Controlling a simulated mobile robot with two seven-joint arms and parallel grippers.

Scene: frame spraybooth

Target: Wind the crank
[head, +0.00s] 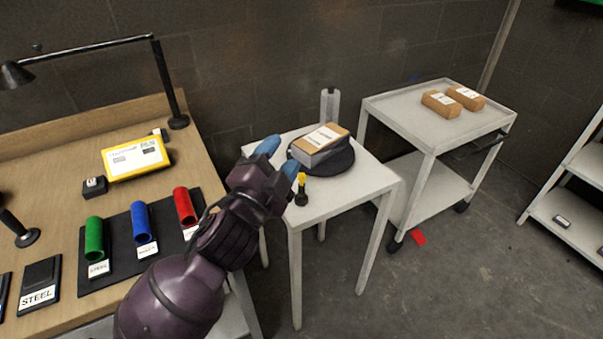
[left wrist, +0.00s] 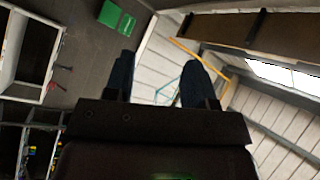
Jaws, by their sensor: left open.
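A small black crank piece with a yellow top (head: 302,180) stands on the small white table (head: 345,190), at the front of a dark round turntable (head: 338,164). A brown box with a white label (head: 320,144) sits on the turntable. My left gripper (head: 279,157) is open, its blue fingertips just left of the yellow top and the box. No contact with the crank can be made out, and the gripper hides part of the table's left side. In the left wrist view the open fingers (left wrist: 158,82) show nothing between them but background. My right gripper is not in view.
A wooden bench (head: 60,200) at left holds green, blue and red cylinders, a yellow case (head: 136,158) and a lamp. A grey cylinder (head: 330,105) stands behind the turntable. A white cart (head: 400,110) with two brown packages stands to the right. Open floor lies in front.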

